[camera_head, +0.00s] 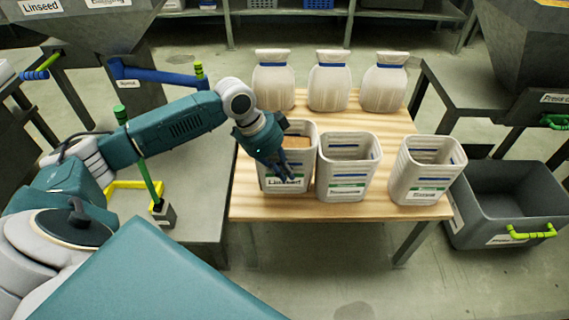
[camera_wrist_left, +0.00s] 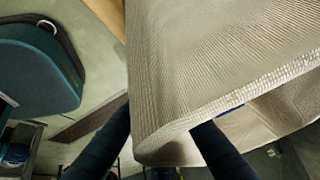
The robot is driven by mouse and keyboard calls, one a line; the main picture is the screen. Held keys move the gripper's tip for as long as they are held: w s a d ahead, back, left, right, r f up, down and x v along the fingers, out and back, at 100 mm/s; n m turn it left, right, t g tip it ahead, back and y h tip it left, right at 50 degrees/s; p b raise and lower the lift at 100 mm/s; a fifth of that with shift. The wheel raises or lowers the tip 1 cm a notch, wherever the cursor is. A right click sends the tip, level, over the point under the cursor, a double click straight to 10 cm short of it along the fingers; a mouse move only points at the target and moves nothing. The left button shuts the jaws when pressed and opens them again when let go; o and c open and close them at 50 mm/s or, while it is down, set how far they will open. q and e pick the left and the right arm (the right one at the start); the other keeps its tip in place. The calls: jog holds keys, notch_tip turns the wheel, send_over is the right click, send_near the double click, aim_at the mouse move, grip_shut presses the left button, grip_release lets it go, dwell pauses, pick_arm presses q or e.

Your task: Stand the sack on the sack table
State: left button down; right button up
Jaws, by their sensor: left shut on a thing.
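A pale woven sack labelled Linseed (camera_head: 306,165), open at the top with brown contents showing, is upright over the front left of the wooden sack table (camera_head: 262,209). Whether its base rests on the wood or hangs just above it I cannot tell. My left gripper (camera_head: 284,172) reaches in from the left and is shut on the sack's rim and wall. In the left wrist view the sack wall (camera_wrist_left: 210,60) fills the right side, with its edge between my two dark fingers (camera_wrist_left: 165,135). My right gripper is not in view.
Two open sacks, one in the middle (camera_head: 346,186) and one at right (camera_head: 421,182), stand on the table. Several tied sacks (camera_head: 328,85) stand behind. A grey bin (camera_head: 505,190) is on the floor at right. A hopper machine with blue lever (camera_head: 155,75) is at left.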

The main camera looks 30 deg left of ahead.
pick_arm(q)
notch_tip(320, 180, down, 3)
jog(key=shift+w+r+b, duration=0.1)
jog(key=shift+r+b, duration=0.05)
jog(key=shift+b, duration=0.25)
jog(key=shift+f, duration=0.4)
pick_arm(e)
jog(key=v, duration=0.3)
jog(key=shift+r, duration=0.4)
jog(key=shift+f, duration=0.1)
pick_arm(q)
jog(key=c, duration=1.8)
grip_release()
jog(key=shift+f, duration=0.2)
jog(key=shift+c, duration=0.2)
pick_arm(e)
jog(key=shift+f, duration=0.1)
pick_arm(q)
notch_tip(320, 180, up, 11)
jog(key=p, duration=0.3)
send_over(285, 184)
jog(key=s+a, duration=0.3)
jog(key=a, duration=0.1)
jog(key=shift+d+r, duration=0.15)
jog(key=shift+d, duration=0.05)
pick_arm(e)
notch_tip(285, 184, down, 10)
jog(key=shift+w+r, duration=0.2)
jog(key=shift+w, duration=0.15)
